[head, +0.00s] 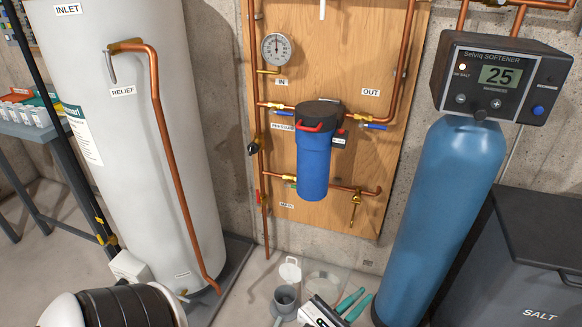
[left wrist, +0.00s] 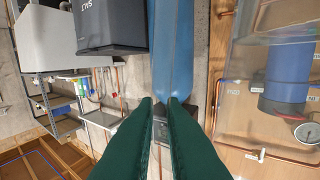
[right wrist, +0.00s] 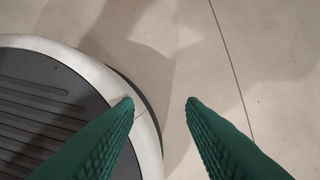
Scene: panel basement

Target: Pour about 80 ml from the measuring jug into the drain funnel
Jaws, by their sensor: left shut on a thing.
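The clear measuring jug (head: 324,281) is at the bottom of the head view, and its see-through wall fills the right side of the left wrist view (left wrist: 250,100). My left gripper (head: 367,294), with green fingers, is shut on the jug, beside its clear body. The handle between the fingertips does not show clearly, and I cannot tell the water level. The grey drain funnel (head: 285,296) is just left of the jug, low in the head view. My right gripper (right wrist: 160,102) shows only in the right wrist view, open and empty above the floor.
A white tank (head: 130,130) stands at the left. A blue filter housing (head: 313,165) hangs on a wooden board with copper pipes. The blue softener (head: 440,210) and a dark salt bin (head: 535,250) stand at the right. A small white item (head: 290,268) lies behind the funnel.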

